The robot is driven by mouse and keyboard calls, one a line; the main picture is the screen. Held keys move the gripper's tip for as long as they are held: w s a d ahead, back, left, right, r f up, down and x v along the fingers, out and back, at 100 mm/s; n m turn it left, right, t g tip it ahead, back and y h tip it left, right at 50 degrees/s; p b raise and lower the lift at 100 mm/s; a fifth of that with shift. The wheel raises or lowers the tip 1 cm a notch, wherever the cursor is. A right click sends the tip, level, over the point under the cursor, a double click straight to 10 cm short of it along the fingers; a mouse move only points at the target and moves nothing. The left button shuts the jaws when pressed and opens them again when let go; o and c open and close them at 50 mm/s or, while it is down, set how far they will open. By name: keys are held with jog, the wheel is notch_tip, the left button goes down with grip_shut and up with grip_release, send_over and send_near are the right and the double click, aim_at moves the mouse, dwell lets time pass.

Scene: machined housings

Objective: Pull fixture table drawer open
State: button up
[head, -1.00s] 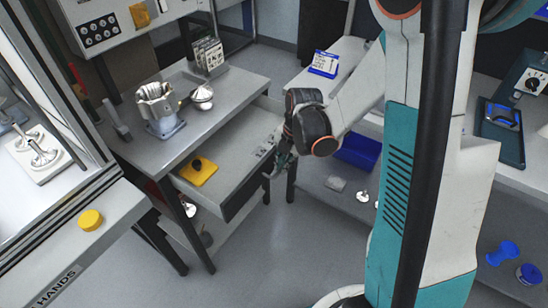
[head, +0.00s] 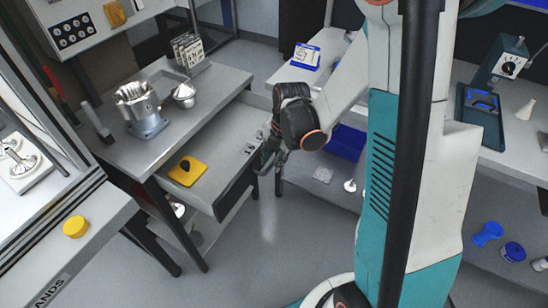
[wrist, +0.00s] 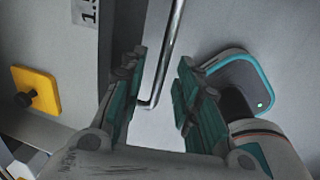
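The fixture table (head: 105,152) stands at left in the head view. Its drawer (head: 215,158) is out from under the tabletop, with its inside exposed and a yellow plate (head: 187,171) with a black knob in it. My gripper (head: 264,157) is at the right part of the drawer's dark front. In the wrist view, my gripper (wrist: 158,98) has its two fingers apart. The metal bar handle (wrist: 170,50) runs down between them, with a visible gap to the right finger. Whether the left finger touches it I cannot tell. The yellow plate also shows in the wrist view (wrist: 37,90).
A machined housing (head: 142,108) and a metal bowl (head: 184,95) stand on the tabletop. A bench with a yellow button (head: 76,228) is at front left. A blue bin (head: 345,143) sits on a low shelf behind my arm. The floor before the drawer is clear.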

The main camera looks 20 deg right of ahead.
notch_tip(320, 180, up, 12)
jog(key=s+d, duration=0.1)
jog(key=s, duration=0.1)
jog(key=shift+d, duration=0.15)
jog(key=shift+f, duration=0.1)
dwell(0.5)
